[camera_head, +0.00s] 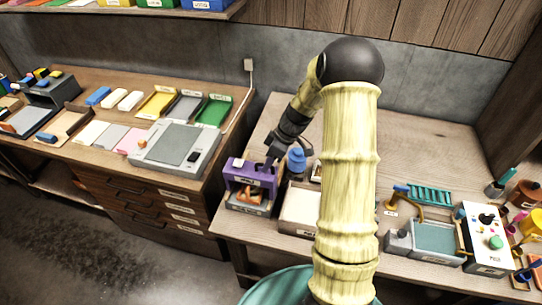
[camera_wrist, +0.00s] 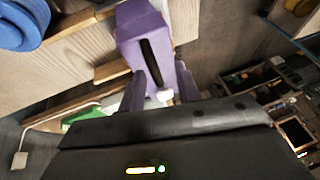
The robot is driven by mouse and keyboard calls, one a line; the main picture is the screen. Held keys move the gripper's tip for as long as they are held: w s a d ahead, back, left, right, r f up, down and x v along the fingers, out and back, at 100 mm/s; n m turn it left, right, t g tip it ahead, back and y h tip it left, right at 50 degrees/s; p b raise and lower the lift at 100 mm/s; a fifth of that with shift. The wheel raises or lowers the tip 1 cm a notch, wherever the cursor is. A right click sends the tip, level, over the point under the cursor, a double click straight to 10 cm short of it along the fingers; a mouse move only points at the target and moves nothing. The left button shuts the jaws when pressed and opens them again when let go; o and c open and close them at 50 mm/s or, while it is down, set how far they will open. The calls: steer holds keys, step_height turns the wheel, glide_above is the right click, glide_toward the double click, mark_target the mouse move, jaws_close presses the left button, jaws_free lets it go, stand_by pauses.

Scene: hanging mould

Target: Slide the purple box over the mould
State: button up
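The purple box (camera_head: 249,172) is at the left front of the right-hand table in the head view. It is an open frame with a pale label on its front. It stands over or around a grey base (camera_head: 247,205) with an orange-brown piece (camera_head: 249,194), perhaps the mould, inside. My gripper (camera_head: 270,160) is at the box's right end, at its top. In the wrist view the purple box (camera_wrist: 143,28), with a dark slot, reaches down between my fingers (camera_wrist: 162,88). I cannot tell whether they grip it. A small white knob (camera_wrist: 164,95) shows there too.
A blue object (camera_head: 296,160) stands just right of my gripper. A pale open tray (camera_head: 300,208) is right of the box. A grey machine (camera_head: 425,240) and a white control panel (camera_head: 487,238) are farther right. A drawer bench (camera_head: 225,140) adjoins on the left.

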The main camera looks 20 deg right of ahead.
steer(key=b+v, duration=0.3)
steer(key=v, duration=1.4)
steer(key=shift+r, duration=0.2)
steer(key=shift+a, duration=0.1)
steer(key=s+a+f+m+h, duration=0.1)
steer(key=s+a+f+m, duration=0.1)
steer(key=s, duration=0.4)
steer(key=s+a+f+m+t+h, duration=0.1)
steer(key=s+a+f+m+h, duration=0.1)
steer(key=s+a+m, duration=0.3)
steer(key=s+a+f+m+h, duration=0.2)
steer(key=s+a+f+m, duration=0.1)
steer(key=s, duration=0.4)
steer(key=shift+a+f+m+t, duration=0.35)
steer(key=shift+a+f, duration=0.4)
steer(key=shift+a, duration=0.35)
steer(key=shift+s, duration=0.1)
